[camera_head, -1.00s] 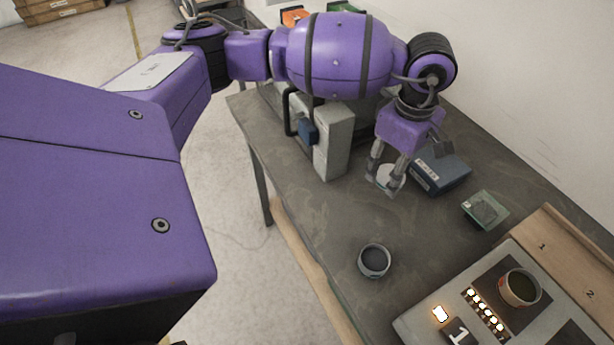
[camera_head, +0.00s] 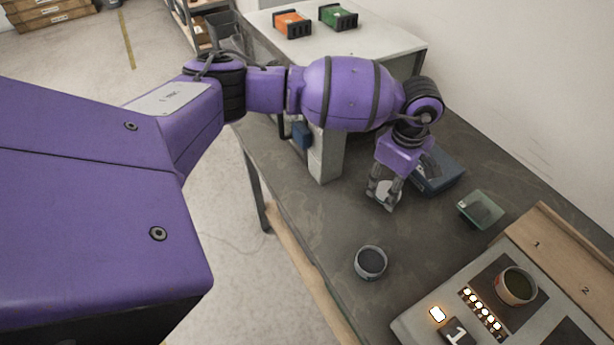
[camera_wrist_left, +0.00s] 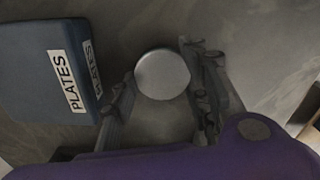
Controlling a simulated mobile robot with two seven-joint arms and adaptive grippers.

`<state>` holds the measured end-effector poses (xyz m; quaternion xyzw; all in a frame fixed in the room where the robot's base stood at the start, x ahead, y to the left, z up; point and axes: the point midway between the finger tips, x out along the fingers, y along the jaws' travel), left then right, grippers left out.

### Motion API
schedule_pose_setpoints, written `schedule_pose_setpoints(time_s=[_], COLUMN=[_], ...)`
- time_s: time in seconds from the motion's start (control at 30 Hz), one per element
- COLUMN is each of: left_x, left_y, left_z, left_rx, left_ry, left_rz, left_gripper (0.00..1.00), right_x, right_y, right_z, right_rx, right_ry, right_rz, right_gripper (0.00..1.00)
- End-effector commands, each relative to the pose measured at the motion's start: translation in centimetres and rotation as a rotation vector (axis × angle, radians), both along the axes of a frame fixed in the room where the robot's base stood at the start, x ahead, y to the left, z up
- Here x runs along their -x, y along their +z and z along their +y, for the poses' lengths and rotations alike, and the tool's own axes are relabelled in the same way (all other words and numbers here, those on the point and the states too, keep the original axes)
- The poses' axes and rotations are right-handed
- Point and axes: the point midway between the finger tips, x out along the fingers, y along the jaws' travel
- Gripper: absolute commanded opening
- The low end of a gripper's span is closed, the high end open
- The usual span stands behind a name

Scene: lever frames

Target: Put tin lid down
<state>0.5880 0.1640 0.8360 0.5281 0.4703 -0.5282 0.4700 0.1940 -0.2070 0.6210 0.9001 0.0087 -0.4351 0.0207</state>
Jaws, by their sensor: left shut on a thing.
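The tin lid (camera_head: 388,190) is a pale round disc between the fingers of my left gripper (camera_head: 384,196), low over the dark bench. In the left wrist view the lid (camera_wrist_left: 162,74) shows as a light grey disc between the two fingers (camera_wrist_left: 160,100). My left gripper is shut on it. I cannot tell whether the lid touches the bench. An open tin (camera_head: 371,263) stands upright on the bench, nearer the front. Another open tin (camera_head: 517,286) sits on the lit panel. My right gripper is not in view.
A blue box (camera_head: 438,172), marked PLATES in the left wrist view (camera_wrist_left: 45,75), stands close beside the gripper. A grey upright case (camera_head: 326,155) stands to the left. Bare bench (camera_head: 325,222) lies between the case and the near tin.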

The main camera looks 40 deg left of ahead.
Motion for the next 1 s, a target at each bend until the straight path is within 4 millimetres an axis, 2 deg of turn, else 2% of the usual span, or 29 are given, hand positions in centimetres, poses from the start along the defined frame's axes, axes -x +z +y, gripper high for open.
schedule_pose_setpoints(time_s=[0.03, 0.07, 0.2, 0.5, 0.63, 0.77, 1.0], left_x=[0.0, 0.0, -0.1, -0.1, -0.2, -0.2, -0.2], left_y=[-0.2, -0.3, -0.1, 0.0, 0.9, 3.1, 8.4], left_z=[0.0, 0.0, 0.0, -0.1, -0.1, -0.1, -0.1], left_rx=[0.000, 0.000, 0.000, 0.000, 0.002, 0.001, 0.000], left_ry=[0.000, 0.000, -0.001, -0.001, -0.001, -0.002, -0.001], left_rz=[0.000, 0.000, -0.001, -0.002, -0.005, -0.007, -0.005], left_gripper=[0.25, 0.44, 0.61, 0.61, 0.61, 0.61, 0.61], right_x=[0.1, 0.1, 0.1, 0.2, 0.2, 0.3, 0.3], right_y=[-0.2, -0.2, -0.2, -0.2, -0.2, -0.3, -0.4], right_z=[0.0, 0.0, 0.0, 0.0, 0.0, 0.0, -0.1], right_rx=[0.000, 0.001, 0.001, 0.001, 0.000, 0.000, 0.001], right_ry=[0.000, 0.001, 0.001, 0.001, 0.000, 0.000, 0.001], right_rz=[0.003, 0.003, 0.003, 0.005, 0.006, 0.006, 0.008], right_gripper=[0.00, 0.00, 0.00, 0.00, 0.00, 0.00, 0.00])
